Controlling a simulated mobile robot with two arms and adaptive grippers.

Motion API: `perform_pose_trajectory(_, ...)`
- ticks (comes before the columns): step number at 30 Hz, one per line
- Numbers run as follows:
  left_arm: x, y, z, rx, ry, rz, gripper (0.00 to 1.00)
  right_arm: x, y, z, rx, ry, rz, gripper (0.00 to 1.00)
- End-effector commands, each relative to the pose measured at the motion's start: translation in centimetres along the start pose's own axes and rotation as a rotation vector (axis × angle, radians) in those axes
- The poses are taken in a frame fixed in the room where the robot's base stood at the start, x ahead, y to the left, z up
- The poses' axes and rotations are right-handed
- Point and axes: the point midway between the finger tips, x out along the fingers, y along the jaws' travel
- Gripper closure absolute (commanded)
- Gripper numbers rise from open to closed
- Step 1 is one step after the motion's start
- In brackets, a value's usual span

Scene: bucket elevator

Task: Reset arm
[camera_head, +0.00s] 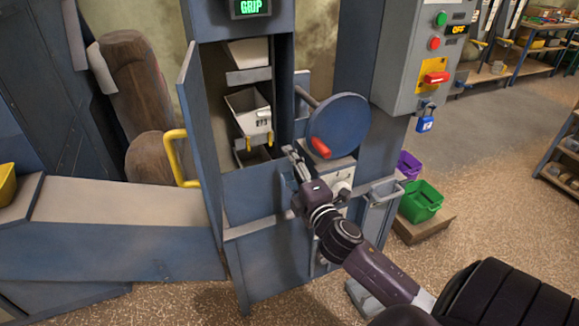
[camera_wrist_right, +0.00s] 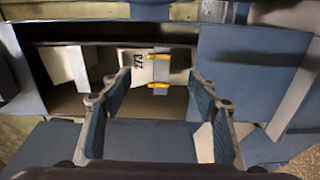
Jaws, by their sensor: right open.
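My right gripper (camera_head: 292,160) is open and empty at the front of the blue bucket elevator (camera_head: 265,190). In the right wrist view its two fingers (camera_wrist_right: 160,85) are spread apart, facing the elevator's opening. Inside the opening a white bucket (camera_head: 249,112) with a printed label and yellow clips hangs on the belt. It also shows between and beyond the fingers in the right wrist view (camera_wrist_right: 140,68). Another white bucket (camera_head: 247,52) is above it. A blue hand wheel (camera_head: 338,122) with a red handle (camera_head: 320,147) is just right of my gripper. My left gripper is not in view.
The elevator's door (camera_head: 193,110) with a yellow handle (camera_head: 175,160) stands open on the left. A grey control box (camera_head: 415,55) with buttons and a blue padlock (camera_head: 425,121) is at right. Green (camera_head: 420,203) and purple (camera_head: 408,164) bins stand on the right. The floor (camera_head: 500,200) farther right is clear.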

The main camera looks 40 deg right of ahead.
Motion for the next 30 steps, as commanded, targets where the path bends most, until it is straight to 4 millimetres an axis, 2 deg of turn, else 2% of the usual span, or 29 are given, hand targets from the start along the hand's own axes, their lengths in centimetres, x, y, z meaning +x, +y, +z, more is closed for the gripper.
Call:
perform_pose_trajectory(15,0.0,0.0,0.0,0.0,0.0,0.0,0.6,0.0,-0.1,0.0,0.001,0.0,-0.001,0.45)
perform_pose_trajectory(18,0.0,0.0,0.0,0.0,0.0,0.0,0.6,0.1,-1.6,0.2,0.017,-0.005,-0.028,0.45)
perform_pose_trajectory(20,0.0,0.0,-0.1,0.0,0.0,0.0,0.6,0.1,-3.8,0.4,0.043,-0.011,-0.067,0.45)
perform_pose_trajectory(23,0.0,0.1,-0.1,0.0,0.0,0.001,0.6,-0.3,-9.7,0.8,0.113,-0.029,-0.17,0.45)
perform_pose_trajectory(24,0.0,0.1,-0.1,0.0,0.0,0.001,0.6,-0.7,-12.6,1.0,0.148,-0.041,-0.221,0.45)
perform_pose_trajectory(26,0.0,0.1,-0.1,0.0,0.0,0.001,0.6,-1.7,-17.2,1.2,0.206,-0.062,-0.302,0.45)
perform_pose_trajectory(27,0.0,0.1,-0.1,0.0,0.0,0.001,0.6,-2.5,-20.1,1.3,0.244,-0.077,-0.354,0.45)
perform_pose_trajectory(29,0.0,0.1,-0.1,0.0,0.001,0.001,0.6,-4.0,-24.5,1.3,0.301,-0.102,-0.43,0.45)
perform_pose_trajectory(30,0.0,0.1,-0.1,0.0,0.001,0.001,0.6,-5.2,-27.4,1.3,0.339,-0.121,-0.482,0.45)
